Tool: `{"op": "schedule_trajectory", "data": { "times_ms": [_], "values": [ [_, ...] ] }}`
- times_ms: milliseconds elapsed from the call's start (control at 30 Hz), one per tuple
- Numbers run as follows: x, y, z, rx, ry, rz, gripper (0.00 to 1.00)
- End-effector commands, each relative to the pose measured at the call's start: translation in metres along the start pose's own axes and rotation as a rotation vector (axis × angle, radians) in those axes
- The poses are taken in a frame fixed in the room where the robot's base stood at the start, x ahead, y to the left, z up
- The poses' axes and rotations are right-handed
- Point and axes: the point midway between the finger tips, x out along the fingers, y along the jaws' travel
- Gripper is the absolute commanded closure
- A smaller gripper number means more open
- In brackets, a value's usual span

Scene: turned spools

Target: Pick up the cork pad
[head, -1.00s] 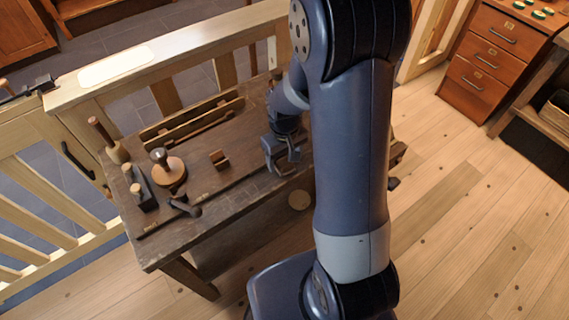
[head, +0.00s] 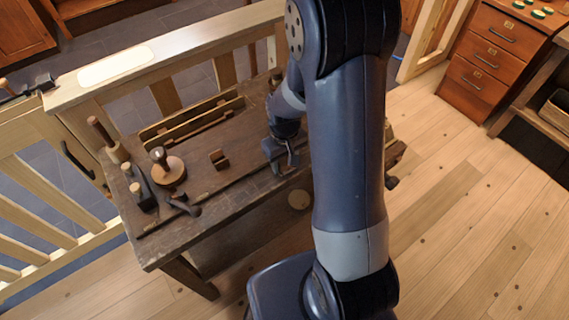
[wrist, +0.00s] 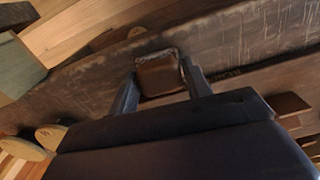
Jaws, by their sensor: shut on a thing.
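The cork pad (wrist: 160,75) shows in the wrist view as a small brown, squarish piece with a paler worn edge. My gripper (wrist: 161,84) has one finger on each side of it and is shut on it. The dark bench top (wrist: 95,85) lies behind the pad; I cannot tell whether the pad is clear of it. In the head view my gripper (head: 279,153) is low over the right part of the bench (head: 225,190). I cannot make out the pad there, as the gripper and arm hide it.
A small brown block (head: 219,159) lies left of my gripper. A round wooden piece with a knob (head: 168,168), a mallet (head: 108,138) and a dark plane (head: 143,193) stand further left. A long wooden rack (head: 193,120) lies at the back.

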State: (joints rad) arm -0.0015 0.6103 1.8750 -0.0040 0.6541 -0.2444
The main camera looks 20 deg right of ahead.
Motion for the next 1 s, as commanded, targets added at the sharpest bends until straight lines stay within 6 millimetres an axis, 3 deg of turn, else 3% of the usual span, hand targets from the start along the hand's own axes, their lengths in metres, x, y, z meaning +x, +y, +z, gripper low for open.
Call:
{"op": "schedule_trajectory", "data": {
  "times_ms": [267, 700, 1000],
  "values": [
    [-0.008, 0.0, -0.001, 0.0, 0.001, 0.0, 0.76],
    [-0.083, 0.0, -0.001, 0.0, 0.004, -0.001, 0.76],
    [-0.101, 0.0, 0.0, 0.0, -0.001, -0.003, 0.76]
  ]
}}
